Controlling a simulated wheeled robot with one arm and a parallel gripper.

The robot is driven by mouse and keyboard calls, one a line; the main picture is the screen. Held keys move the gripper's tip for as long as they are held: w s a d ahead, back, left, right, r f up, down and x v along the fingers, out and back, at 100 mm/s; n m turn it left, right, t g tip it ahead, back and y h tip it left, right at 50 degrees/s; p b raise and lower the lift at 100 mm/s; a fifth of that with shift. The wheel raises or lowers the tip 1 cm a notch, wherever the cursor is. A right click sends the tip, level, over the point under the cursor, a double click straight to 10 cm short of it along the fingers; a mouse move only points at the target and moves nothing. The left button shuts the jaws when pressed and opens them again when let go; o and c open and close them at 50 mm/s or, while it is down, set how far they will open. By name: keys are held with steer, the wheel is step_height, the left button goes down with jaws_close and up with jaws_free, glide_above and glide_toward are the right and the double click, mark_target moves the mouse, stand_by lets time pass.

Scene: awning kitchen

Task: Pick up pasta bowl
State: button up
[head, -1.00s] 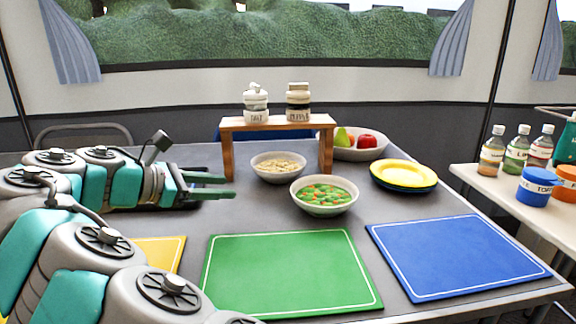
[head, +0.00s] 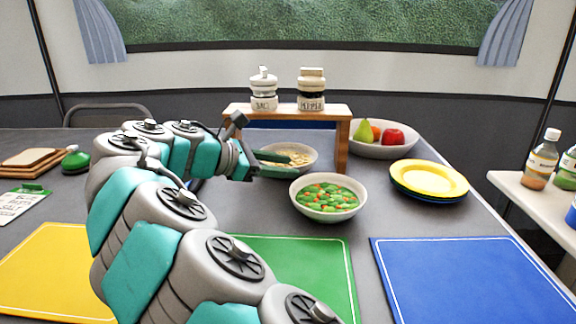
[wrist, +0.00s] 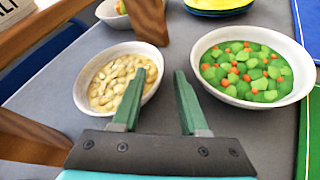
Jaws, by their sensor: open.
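The pasta bowl (head: 300,158) is a white bowl of pale pasta on the grey table, in front of the wooden stand. It also shows in the wrist view (wrist: 88,101). My gripper (head: 272,163) is open at the bowl's left side in the head view, and its fingers hide part of the bowl. In the wrist view my gripper (wrist: 165,82) has its left finger overlapping the bowl's right rim, while the right finger is over bare table. I cannot tell whether the finger touches the bowl.
A bowl of peas and carrots (head: 328,204) stands close to the right. The wooden stand (head: 342,138) holds two shakers behind. A fruit bowl (head: 383,151) and stacked plates (head: 429,181) are at the right. Green (head: 300,262) and blue (head: 468,280) mats lie in front.

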mark_target(297, 167)
steer(key=x, duration=0.3)
steer(key=shift+w+d+f, duration=0.15)
steer(key=shift+d, duration=0.15)
steer(key=shift+c, duration=0.2)
jaws_close()
stand_by(0.9)
